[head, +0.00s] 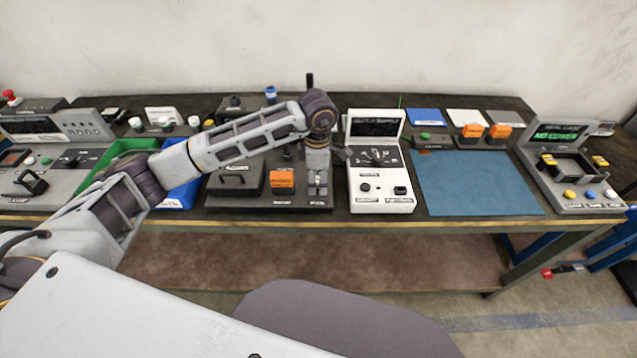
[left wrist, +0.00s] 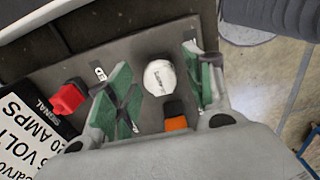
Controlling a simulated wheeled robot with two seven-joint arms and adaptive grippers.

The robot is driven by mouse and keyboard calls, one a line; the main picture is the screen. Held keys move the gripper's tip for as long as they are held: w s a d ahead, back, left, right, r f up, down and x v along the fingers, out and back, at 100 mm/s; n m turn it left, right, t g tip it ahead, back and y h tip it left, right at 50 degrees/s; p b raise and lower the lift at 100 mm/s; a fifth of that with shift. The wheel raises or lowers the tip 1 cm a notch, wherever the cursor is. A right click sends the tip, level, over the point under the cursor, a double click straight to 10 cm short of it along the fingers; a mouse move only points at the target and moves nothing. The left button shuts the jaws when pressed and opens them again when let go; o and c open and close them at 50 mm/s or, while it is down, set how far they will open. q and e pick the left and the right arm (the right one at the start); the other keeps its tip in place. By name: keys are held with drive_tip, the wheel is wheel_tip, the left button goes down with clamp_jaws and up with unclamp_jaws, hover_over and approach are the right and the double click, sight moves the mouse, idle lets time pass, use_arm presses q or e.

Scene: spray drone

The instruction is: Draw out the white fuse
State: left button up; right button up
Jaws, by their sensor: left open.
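My left gripper (head: 318,182) reaches down over the dark panel in the middle of the bench. In the left wrist view its green-padded fingers (left wrist: 160,82) are spread apart. A round white top with small print, which looks like the white fuse (left wrist: 159,76), shows between and below the fingers, with gaps on both sides. I cannot tell how far below the fingertips it is. In the head view the gripper hides it. An orange piece (left wrist: 175,117) is close to it, and a red piece (left wrist: 68,98) stands outside the left finger. My right gripper is not in view.
An orange block (head: 282,180) and a dark box (head: 236,179) are left of the gripper. A white meter unit (head: 381,190) stands close on its right. A blue mat (head: 478,184) lies bare farther right. Green (head: 103,168) and blue (head: 180,196) bins are on the left.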

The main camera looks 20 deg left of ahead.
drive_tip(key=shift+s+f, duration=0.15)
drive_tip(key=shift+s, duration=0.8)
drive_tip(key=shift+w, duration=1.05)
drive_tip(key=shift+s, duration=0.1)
use_arm(q)
drive_tip(key=shift+b, duration=0.5)
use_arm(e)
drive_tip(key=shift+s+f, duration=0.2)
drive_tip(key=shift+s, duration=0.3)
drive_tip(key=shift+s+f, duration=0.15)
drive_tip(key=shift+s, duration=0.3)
